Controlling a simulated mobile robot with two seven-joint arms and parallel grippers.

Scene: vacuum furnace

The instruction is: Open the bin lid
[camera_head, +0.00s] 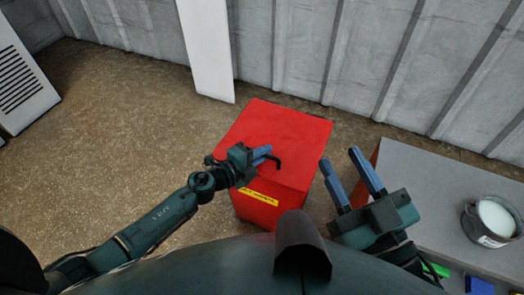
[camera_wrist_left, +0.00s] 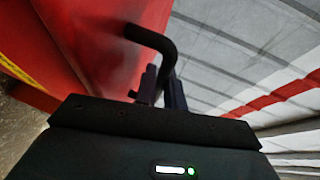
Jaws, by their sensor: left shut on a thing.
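The red bin (camera_head: 287,130) stands on the floor in front of me, with its flat red lid on top, and the lid looks closed. A black bent handle (camera_head: 275,162) sits on the lid. My left gripper (camera_head: 262,154) is at the handle, shut on it. In the left wrist view the handle (camera_wrist_left: 158,42) curves up and over, and its lower end goes between the fingers of my left gripper (camera_wrist_left: 160,88). My right gripper (camera_head: 345,172) is open and empty, to the right of the bin.
A grey table (camera_head: 425,165) stands at the right, bearing a grey pot (camera_head: 490,220) with white contents, a green item (camera_head: 436,269) and a blue item (camera_head: 480,285). A corrugated wall (camera_head: 300,50) runs behind the bin. The floor left of the bin is clear.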

